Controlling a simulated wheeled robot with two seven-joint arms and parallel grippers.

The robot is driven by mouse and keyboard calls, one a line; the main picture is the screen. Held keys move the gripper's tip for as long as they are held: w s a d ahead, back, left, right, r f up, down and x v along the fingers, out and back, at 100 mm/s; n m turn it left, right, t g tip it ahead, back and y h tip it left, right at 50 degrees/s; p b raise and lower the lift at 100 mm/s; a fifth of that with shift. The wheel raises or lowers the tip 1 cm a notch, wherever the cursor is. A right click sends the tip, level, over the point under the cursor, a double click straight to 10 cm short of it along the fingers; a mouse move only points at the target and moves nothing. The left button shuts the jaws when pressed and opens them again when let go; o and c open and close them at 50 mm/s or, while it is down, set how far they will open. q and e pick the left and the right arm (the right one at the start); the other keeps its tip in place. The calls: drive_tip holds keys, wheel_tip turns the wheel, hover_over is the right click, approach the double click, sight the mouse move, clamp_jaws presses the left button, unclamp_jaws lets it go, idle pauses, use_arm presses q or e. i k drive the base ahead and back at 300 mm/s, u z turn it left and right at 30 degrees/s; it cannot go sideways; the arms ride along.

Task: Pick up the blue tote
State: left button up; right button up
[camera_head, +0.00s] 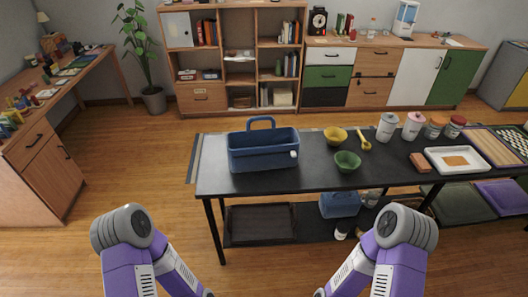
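A blue tote (262,158) with a raised loop handle stands upright on the left part of the black table (310,182). A small white patch shows at the right of its front. My two purple and grey arms reach in from the bottom of the head view, and their lower ends run toward or past the bottom edge. Neither gripper is in view. Nothing of mine touches the tote.
A yellow bowl (335,135), a green bowl (347,162) and a yellow spoon-like item (365,144) lie right of the tote. Canisters, a white tray (457,160) and boards fill the table's right. A blue container (340,204) sits on the lower shelf. The floor left of the table is clear.

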sight(249, 150)
drive_tip(key=z, duration=0.15)
drive_tip(key=i, duration=1.25)
drive_tip(key=u, duration=0.3)
